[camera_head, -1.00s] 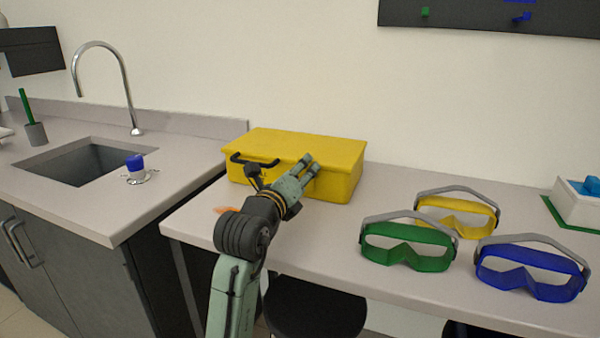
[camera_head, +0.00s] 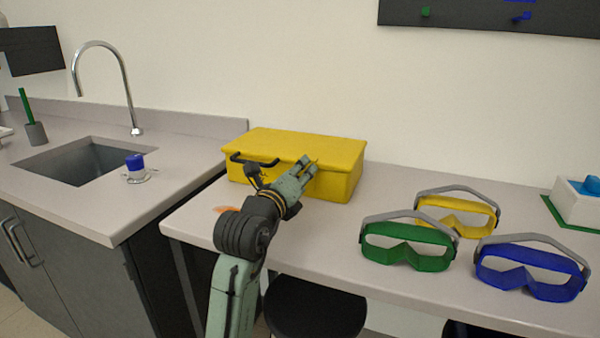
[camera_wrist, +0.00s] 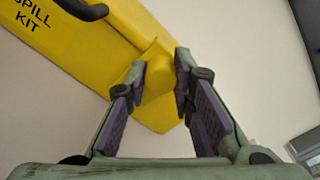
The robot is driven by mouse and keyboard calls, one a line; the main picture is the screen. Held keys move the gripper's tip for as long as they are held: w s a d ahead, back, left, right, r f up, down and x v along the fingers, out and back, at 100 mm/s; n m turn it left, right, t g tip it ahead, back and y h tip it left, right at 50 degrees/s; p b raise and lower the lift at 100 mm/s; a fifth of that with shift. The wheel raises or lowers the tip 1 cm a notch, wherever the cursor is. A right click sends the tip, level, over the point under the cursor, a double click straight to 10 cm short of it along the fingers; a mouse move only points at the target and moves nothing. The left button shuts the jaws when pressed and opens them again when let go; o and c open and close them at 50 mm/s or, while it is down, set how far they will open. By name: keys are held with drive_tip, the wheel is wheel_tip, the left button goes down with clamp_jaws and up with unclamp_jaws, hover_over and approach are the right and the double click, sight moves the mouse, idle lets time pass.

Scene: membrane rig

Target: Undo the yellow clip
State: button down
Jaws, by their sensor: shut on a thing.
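The yellow case (camera_head: 330,187), marked "SPILL KIT" in the wrist view (camera_wrist: 70,45), lies closed on the counter, with a black handle on its front. The yellow clip (camera_wrist: 157,75) is a rounded block on the case's front, seen in the wrist view. My gripper (camera_head: 307,166) reaches the front of the case, right of the handle. In the wrist view my gripper (camera_wrist: 159,72) has one finger on each side of the clip and is shut on it. My fingers hide the clip in the head view.
Green goggles (camera_head: 408,248), yellow goggles (camera_head: 458,218) and blue goggles (camera_head: 530,276) stand on the counter to the right. A sink (camera_head: 85,160) and tap (camera_head: 128,90) are at the left. Bare counter (camera_head: 310,240) lies before the case.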

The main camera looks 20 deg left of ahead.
drive_tip(key=shift+f, duration=0.1)
drive_tip(key=b, duration=0.4)
drive_tip(key=shift+s+f+t, duration=0.25)
drive_tip(key=shift+f+t, duration=0.15)
drive_tip(key=shift+s+t+b, duration=0.15)
drive_tip(key=shift+t+b, duration=0.15)
drive_tip(key=shift+b, duration=0.7)
drive_tip(key=shift+r, duration=0.3)
drive_tip(key=c, duration=1.4)
unclamp_jaws()
drive_tip(key=shift+o, duration=0.2)
drive_tip(key=shift+s, duration=0.1)
drive_tip(key=s, duration=0.4)
drive_tip(key=s+f, duration=0.1)
drive_tip(key=s, duration=0.6)
drive_tip(key=shift+s+a+f, duration=0.25)
drive_tip(key=shift+s+f, duration=0.1)
drive_tip(key=shift+s, duration=0.05)
